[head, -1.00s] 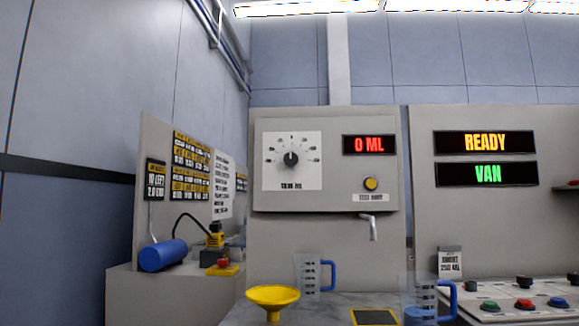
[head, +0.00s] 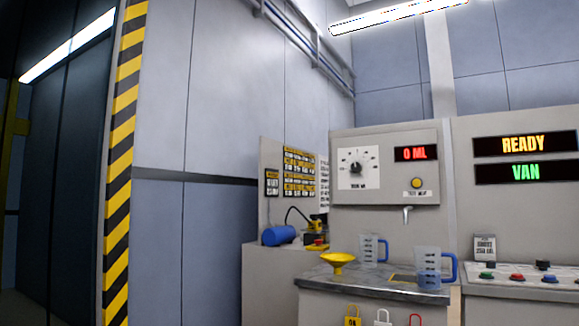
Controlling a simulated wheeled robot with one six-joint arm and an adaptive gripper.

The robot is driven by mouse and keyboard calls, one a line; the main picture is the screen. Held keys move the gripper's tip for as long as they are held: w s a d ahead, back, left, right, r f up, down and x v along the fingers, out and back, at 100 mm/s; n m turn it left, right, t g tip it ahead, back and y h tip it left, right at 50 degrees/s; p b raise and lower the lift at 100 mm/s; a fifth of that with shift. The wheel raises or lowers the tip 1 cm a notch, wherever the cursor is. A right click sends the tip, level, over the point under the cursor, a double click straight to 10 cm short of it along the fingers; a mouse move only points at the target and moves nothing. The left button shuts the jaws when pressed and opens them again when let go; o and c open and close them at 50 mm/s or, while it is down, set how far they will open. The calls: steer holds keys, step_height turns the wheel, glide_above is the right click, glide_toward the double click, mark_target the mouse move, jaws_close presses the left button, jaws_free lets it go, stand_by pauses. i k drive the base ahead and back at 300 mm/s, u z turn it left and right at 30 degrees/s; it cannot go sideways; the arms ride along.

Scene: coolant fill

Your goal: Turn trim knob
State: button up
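The trim knob (head: 356,168) is a black round knob on a white dial plate (head: 345,180) with tick marks around it. Its pointer seems to point upward, though it is small at this distance. The dial is on the left of a grey panel. A red display (head: 416,153) on the same panel reads 0 ML, with a yellow button (head: 416,184) below it. A metal spout (head: 407,215) hangs under the panel. My gripper is not in the head view.
A yellow funnel (head: 338,263) and two clear jugs with blue handles, one left (head: 371,249) and one right (head: 430,268), stand on the marble counter (head: 330,281). A blue cylinder (head: 278,235) lies at left. Displays at right read READY and VAN. A striped post (head: 122,160) stands far left.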

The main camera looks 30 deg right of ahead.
mark_target(356, 168)
steer(key=u, duration=0.35)
steer(key=i, duration=0.5)
steer(key=z, duration=0.45)
steer(key=i, duration=0.95)
steer(key=z, duration=0.8)
